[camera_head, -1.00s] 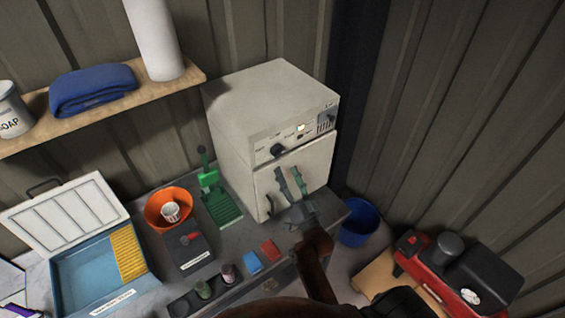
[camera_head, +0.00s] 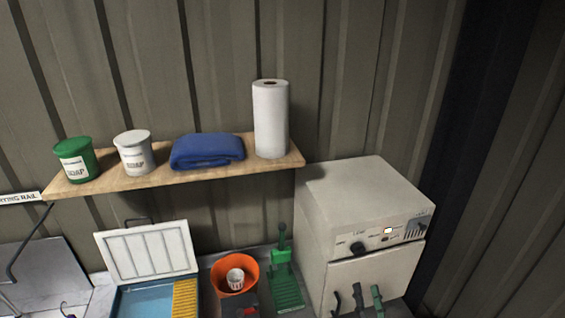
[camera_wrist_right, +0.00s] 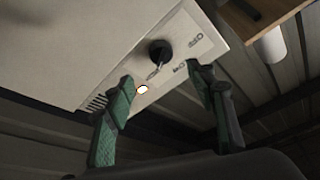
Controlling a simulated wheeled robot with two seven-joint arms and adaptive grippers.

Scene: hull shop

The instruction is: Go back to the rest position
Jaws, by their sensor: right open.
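My right gripper (camera_head: 367,300) shows at the bottom edge of the head view, in front of the door of the white oven-like cabinet (camera_head: 368,196). Its green-padded fingers are apart with nothing between them. In the right wrist view the gripper (camera_wrist_right: 165,110) is open and empty. The cabinet's control panel, with a black knob (camera_wrist_right: 159,51) and a lit lamp (camera_wrist_right: 142,89), shows behind the fingers. The rest of the right arm is below the head view. My left gripper is not in view.
A wooden shelf (camera_head: 120,184) holds a green tin (camera_head: 76,160), a white soap tin (camera_head: 134,153), a blue towel (camera_head: 207,151) and a paper roll (camera_head: 271,120). Below are an open blue box (camera_head: 140,303), an orange bowl (camera_head: 235,266) and a green stand (camera_head: 284,277).

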